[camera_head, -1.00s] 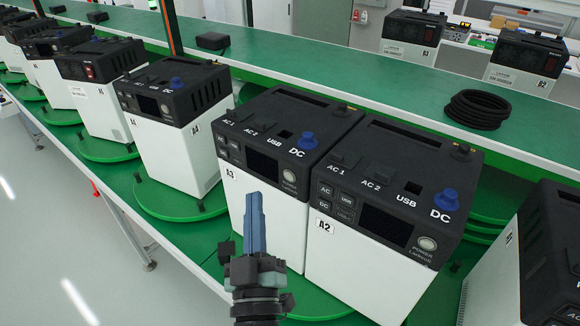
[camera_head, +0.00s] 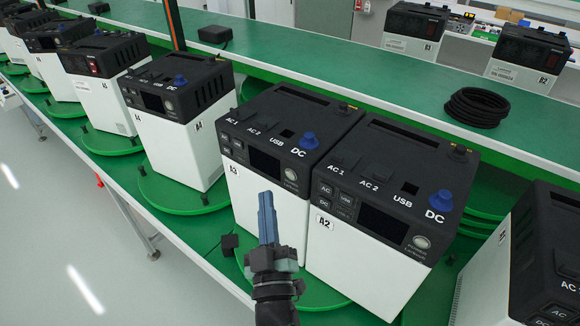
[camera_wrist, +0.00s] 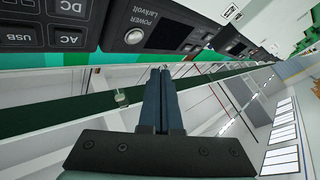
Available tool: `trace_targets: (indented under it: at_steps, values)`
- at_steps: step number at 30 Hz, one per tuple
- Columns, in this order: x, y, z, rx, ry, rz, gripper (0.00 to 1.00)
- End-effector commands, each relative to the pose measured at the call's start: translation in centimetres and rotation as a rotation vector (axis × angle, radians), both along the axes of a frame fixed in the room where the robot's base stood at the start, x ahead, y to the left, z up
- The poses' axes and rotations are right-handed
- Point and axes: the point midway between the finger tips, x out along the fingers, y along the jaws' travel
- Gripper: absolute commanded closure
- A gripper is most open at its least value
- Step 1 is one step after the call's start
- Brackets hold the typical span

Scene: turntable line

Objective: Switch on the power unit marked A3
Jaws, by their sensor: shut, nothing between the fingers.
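The unit marked A3 (camera_head: 262,215) has a white body and a black top, with its A3 label at the front left. Its panel has a dark screen (camera_head: 265,163) and a round pale POWER button (camera_head: 291,175) at the right. My gripper (camera_head: 266,194) is shut and empty, in front of A3's white face and below and left of that button in the head view. In the wrist view, my gripper's fingers (camera_wrist: 161,72) point towards the panel, and A3's POWER button (camera_wrist: 135,37) lies beyond and left of the tips. No contact is visible.
The unit marked A2 (camera_head: 362,255) stands close on the right of A3, with a like panel. Another unit (camera_head: 180,150) stands to the left on its own green turntable. A black cable coil (camera_head: 476,107) lies on the green shelf behind. A small black block (camera_head: 229,243) is beside my gripper.

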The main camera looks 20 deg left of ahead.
Motion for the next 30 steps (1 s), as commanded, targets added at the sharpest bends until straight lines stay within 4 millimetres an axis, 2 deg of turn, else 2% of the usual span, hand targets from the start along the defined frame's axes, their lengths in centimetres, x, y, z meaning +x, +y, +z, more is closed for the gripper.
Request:
trace_targets:
  at_steps: [3,10,30]
  values:
    - [1.6,-0.6,0.3,0.0,-0.001,-0.002,1.0]
    - [3.5,-1.3,0.1,0.001,0.0,-0.002,1.0]
    - [3.8,-1.4,0.0,0.0,0.001,-0.001,1.0]
